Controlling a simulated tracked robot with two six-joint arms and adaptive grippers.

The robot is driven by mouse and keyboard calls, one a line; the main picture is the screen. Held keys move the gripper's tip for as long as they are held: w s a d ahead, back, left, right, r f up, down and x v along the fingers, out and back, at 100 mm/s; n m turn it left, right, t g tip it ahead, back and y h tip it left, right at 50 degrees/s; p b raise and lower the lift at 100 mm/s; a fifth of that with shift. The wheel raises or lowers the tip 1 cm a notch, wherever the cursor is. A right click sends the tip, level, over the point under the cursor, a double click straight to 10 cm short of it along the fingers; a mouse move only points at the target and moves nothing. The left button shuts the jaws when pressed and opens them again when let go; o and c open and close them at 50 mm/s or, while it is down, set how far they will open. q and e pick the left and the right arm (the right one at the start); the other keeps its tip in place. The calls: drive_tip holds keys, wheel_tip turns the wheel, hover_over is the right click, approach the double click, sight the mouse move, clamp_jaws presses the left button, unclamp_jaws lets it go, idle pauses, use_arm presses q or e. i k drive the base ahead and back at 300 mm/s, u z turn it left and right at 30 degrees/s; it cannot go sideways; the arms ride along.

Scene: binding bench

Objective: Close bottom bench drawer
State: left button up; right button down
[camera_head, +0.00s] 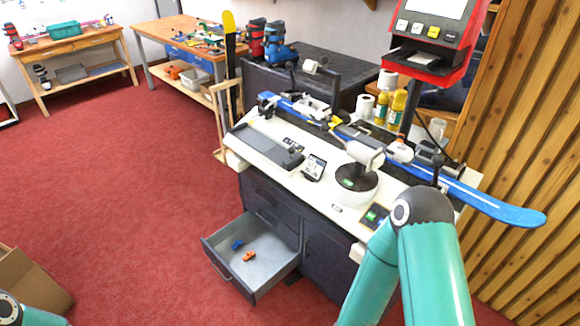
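The bottom drawer (222,272) of the dark binding bench (326,238) is pulled well out toward the left front. Its grey inside shows, with a small blue item (237,244) and a small orange item (249,256) lying in it. The drawers above it in the bench front look shut. My teal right arm rises in front of the bench's right side, to the right of the drawer, and its gripper is not in view. Only a small piece of my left arm shows in the bottom left corner. Its gripper is out of view.
A blue ski (490,204) lies across the bench top and overhangs at the right. A cardboard box (32,284) stands on the floor at lower left. The red carpet (135,215) left of the drawer is clear. A slatted wooden wall (535,130) stands at right.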

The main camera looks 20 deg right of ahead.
sight(274, 259)
drive_tip(key=z, duration=0.45)
drive_tip(key=i, duration=0.95)
drive_tip(key=u, duration=0.75)
